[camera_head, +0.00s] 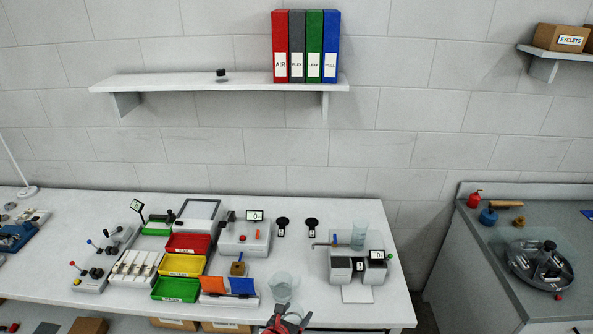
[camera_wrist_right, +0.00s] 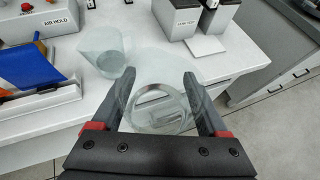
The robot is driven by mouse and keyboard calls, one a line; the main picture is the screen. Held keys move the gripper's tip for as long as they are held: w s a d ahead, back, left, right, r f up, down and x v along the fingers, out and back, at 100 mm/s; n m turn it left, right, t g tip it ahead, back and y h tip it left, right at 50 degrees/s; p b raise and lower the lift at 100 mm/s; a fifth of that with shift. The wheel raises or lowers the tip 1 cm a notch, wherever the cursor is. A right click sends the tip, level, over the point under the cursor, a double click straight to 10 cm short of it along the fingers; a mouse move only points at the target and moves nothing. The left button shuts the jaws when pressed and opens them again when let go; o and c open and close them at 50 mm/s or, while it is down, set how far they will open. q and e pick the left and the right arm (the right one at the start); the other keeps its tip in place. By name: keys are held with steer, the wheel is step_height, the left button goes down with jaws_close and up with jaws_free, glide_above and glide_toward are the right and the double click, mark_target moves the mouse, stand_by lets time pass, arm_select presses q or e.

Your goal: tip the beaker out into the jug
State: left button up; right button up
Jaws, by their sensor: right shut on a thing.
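My right gripper (camera_head: 287,325) is at the bottom edge of the head view, at the table's front. In the right wrist view the gripper (camera_wrist_right: 155,100) is shut on a clear beaker (camera_wrist_right: 160,92), one dark finger on each side. The beaker's round rim shows; I cannot tell what it holds. A clear jug (camera_head: 281,285) stands upright on the white table, just beyond the gripper. In the right wrist view the jug (camera_wrist_right: 104,52) is ahead and left of the beaker, apart from it. My left gripper is not in view.
Red, yellow and green trays (camera_head: 182,265) are further left. Bare tabletop lies between jug and machine.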

steer(key=w+d+b, duration=0.2)
steer(key=d+b, duration=0.5)
steer(key=d, duration=0.4)
steer(key=w+d+b, duration=0.2)
steer(key=d+b, duration=0.4)
steer(key=d, duration=0.6)
steer(key=s+a+f+n+t+y+b, duration=0.1)
steer(key=s+a+f+n+y+b, duration=0.2)
steer(key=s+a+n+y+b, duration=0.2)
steer(key=shift+s+a+b, duration=0.4)
steer(key=shift+s+a, duration=0.1)
steer(key=shift+s, duration=0.2)
steer(key=shift+d, duration=0.1)
